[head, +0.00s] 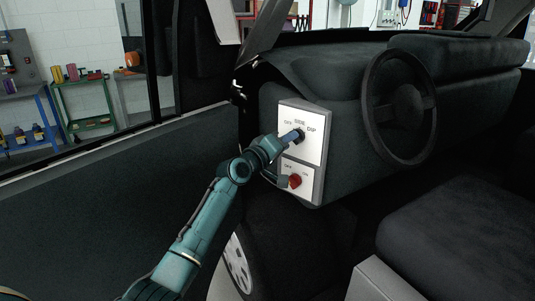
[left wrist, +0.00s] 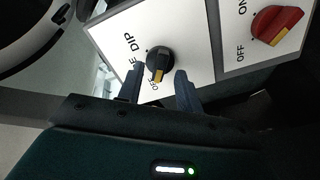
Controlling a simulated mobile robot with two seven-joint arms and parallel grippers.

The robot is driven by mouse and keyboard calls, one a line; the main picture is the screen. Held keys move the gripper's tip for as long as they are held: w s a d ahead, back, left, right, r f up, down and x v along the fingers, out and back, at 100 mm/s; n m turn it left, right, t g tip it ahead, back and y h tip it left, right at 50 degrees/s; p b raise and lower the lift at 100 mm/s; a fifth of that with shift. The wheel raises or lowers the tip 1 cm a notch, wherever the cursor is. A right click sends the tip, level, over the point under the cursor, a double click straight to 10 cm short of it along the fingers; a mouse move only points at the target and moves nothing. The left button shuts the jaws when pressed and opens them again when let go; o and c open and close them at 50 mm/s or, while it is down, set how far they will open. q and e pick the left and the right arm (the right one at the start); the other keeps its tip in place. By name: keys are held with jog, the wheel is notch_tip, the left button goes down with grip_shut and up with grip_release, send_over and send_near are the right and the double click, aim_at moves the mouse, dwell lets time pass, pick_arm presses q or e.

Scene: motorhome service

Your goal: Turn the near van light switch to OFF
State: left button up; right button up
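The black light switch (left wrist: 160,64) is a round knob with a yellow pointer on a white panel marked OFF, SIDE and DIP. In the left wrist view its pointer aims down toward the partly hidden OFF label. In the head view the knob (head: 301,135) sits on the panel's upper part, partly covered by my gripper. My left gripper (left wrist: 160,76) is open, with one finger on each side of the knob and gaps visible between them. It also shows in the head view (head: 293,137), at the panel. My right gripper is out of view.
A red OFF/ON switch (head: 295,181) sits just below on the same panel; it also shows in the left wrist view (left wrist: 276,24). The steering wheel (head: 399,107) is to the right, the seat (head: 460,235) at lower right. The door panel (head: 110,215) lies left of my arm.

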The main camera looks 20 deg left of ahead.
pick_arm(q)
jog(key=b+v, duration=0.1)
jog(key=v, duration=1)
jog(key=shift+s, duration=0.3)
jog(key=shift+a, duration=0.1)
jog(key=s+d+f+m+g+y, duration=0.15)
jog(key=s+f, duration=0.35)
jog(key=f, duration=0.5)
jog(key=s+d+f+m+g, duration=0.25)
jog(key=s+f, duration=0.25)
jog(key=f, duration=0.5)
jog(key=s+d+f+m+g, duration=0.1)
jog(key=s+d+f+m, duration=0.2)
jog(key=s+f, duration=0.4)
jog(key=s+d+f+m+g+y, duration=0.1)
jog(key=s+d+f+m+g, duration=0.1)
jog(key=s+f, duration=0.6)
jog(key=s+d+m, duration=0.1)
jog(key=s, duration=0.5)
jog(key=shift+d, duration=0.2)
